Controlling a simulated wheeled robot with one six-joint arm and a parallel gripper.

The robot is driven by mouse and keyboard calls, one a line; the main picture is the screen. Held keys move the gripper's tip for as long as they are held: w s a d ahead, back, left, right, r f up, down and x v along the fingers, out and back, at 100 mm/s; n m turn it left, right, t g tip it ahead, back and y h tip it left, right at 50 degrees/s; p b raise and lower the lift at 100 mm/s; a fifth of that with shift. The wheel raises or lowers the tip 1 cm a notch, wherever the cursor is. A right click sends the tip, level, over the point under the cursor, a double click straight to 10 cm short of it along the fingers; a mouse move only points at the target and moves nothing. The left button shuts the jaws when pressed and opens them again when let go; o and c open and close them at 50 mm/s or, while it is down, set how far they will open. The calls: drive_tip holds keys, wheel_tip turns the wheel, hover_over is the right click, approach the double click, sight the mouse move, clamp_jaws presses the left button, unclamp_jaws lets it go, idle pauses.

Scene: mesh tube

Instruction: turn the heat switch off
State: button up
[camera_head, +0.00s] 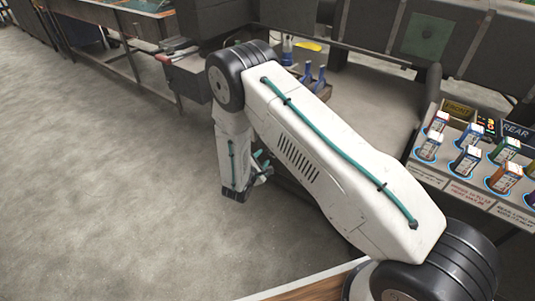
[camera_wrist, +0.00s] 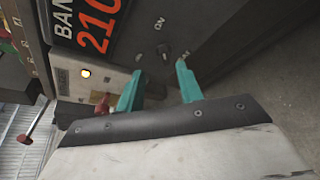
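My gripper (camera_wrist: 160,80) is open in the wrist view, with two teal fingers spread apart and nothing seen between them. Beyond the fingertips is a dark panel with "ON" markings and a small dark switch (camera_wrist: 164,49), apart from the fingers. I cannot read a label that says whether it is the heat switch, nor tell its position. A lit round lamp (camera_wrist: 85,73) sits on a pale plate to the left. In the head view my gripper (camera_head: 262,165) is partly hidden behind my arm, low beside the machine.
A display reading "BAND 210" (camera_wrist: 88,22) is at the upper left of the wrist view. A red knob (camera_wrist: 103,103) is close to the left finger, and a red-ended lever (camera_wrist: 25,139) is further left. In the head view, grey floor (camera_head: 100,190) is clear at left.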

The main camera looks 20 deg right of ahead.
sight(268, 152)
drive_tip(key=x, duration=0.2)
drive_tip(key=f+x, duration=0.1)
drive_tip(key=x, duration=0.4)
drive_tip(key=shift+w+f, duration=0.25)
drive_tip(key=shift+w, duration=0.05)
drive_tip(key=c, duration=0.6)
